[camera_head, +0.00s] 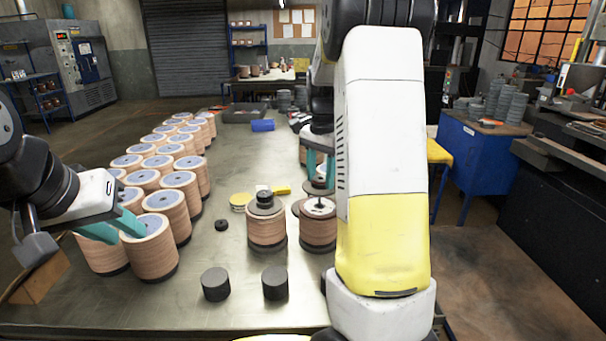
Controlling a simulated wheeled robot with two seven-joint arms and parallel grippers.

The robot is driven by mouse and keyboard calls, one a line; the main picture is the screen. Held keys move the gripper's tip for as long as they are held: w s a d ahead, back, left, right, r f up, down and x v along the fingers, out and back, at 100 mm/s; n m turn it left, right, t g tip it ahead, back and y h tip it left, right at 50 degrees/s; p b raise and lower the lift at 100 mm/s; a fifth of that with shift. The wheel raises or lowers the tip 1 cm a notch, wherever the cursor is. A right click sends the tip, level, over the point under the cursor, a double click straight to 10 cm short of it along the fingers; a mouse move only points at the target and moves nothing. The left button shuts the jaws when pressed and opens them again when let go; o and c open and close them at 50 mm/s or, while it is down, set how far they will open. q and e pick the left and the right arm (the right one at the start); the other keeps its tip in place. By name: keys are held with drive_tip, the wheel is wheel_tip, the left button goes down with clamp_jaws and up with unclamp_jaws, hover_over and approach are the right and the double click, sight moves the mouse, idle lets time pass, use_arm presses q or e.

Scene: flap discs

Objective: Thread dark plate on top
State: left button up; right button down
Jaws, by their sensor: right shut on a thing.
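Two stacks of tan discs stand mid-table. The left stack (267,229) has a dark plate (265,208) and a black knob on top. The right stack (318,231) shows a pale label disc (318,206) and a dark centre post on top. My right gripper (320,178) is just above it, its teal fingers shut on a dark plate (317,188). My white and yellow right arm hides part of this, and I cannot tell whether the plate is around the post. My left gripper (118,227) is open and empty by the front stacks of the left group.
Rows of tan disc stacks (179,195) fill the table's left side. Two black cylinders (275,283) stand at the front, with a small black nut (221,225) behind. Yellow discs (240,201) and a blue box (262,125) lie farther back. The table front (120,312) is mostly clear.

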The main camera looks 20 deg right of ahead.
sight(320, 186)
drive_tip(key=shift+f, duration=1.7)
drive_tip(key=shift+f, duration=1.1)
drive_tip(key=c, duration=0.6)
unclamp_jaws()
drive_tip(key=shift+r, duration=3.9)
